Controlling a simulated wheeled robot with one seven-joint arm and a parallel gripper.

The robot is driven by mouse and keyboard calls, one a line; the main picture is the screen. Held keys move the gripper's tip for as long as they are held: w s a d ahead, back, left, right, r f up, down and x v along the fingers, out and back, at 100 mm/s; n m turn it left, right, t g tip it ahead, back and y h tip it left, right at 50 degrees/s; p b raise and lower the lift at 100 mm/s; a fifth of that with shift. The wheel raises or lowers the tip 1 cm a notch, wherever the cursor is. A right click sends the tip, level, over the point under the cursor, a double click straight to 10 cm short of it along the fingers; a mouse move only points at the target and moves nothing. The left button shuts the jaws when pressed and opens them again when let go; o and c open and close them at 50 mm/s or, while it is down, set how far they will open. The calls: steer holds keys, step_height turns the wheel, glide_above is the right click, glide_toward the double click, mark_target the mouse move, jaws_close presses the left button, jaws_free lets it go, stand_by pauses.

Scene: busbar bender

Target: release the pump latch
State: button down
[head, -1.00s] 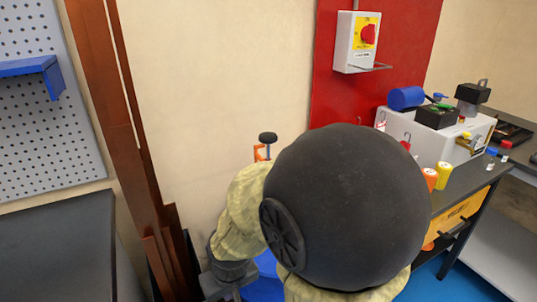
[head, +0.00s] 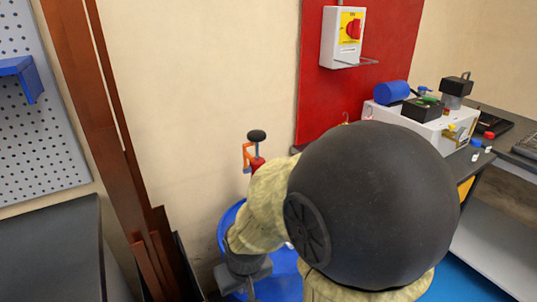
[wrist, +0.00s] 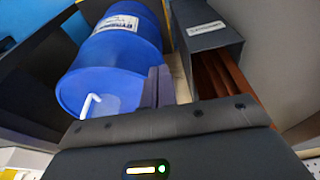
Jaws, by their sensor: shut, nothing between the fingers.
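The pump on the blue drum (head: 232,213) shows in the head view as a red body (head: 258,163) with a black knob (head: 257,136) on top. An orange clip-like part (head: 247,155), possibly the latch, sits at its left side. My sleeved arm hides the pump's lower part. My gripper (head: 245,287) points down in front of the drum, below the pump. In the wrist view my gripper (wrist: 158,72) is shut and empty, its fingers beside the blue drum (wrist: 110,60). A white bent spout (wrist: 90,106) shows there; the latch is not visible in that view.
Copper-brown bars (head: 100,150) stand in a dark rack left of the drum. A dark box (wrist: 207,35) with a label is close to my fingers' right in the wrist view. A red panel (head: 385,75) with a switch and a cluttered bench (head: 468,160) are to the right.

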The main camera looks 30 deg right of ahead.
steer(key=w+d+r+m+t+p, duration=0.2)
steer(key=w+d+r+t+p, duration=0.1)
steer(key=w+d+r+p, duration=0.3)
steer(key=w+d+r+m+t+p, duration=0.2)
steer(key=w+d+r+t+p, duration=0.2)
steer(key=w+d, duration=0.4)
steer(key=w+d+r+m+t+y+p, duration=0.2)
steer(key=d+r+m+t+y+p, duration=0.2)
steer(key=d+r+t+p, duration=0.1)
steer(key=shift+d+r+m+t, duration=0.3)
steer(key=shift+d+r+t, duration=0.3)
steer(key=shift+r+t, duration=0.15)
steer(key=shift+w, duration=0.15)
steer(key=p+x, duration=0.1)
steer(key=x, duration=0.9)
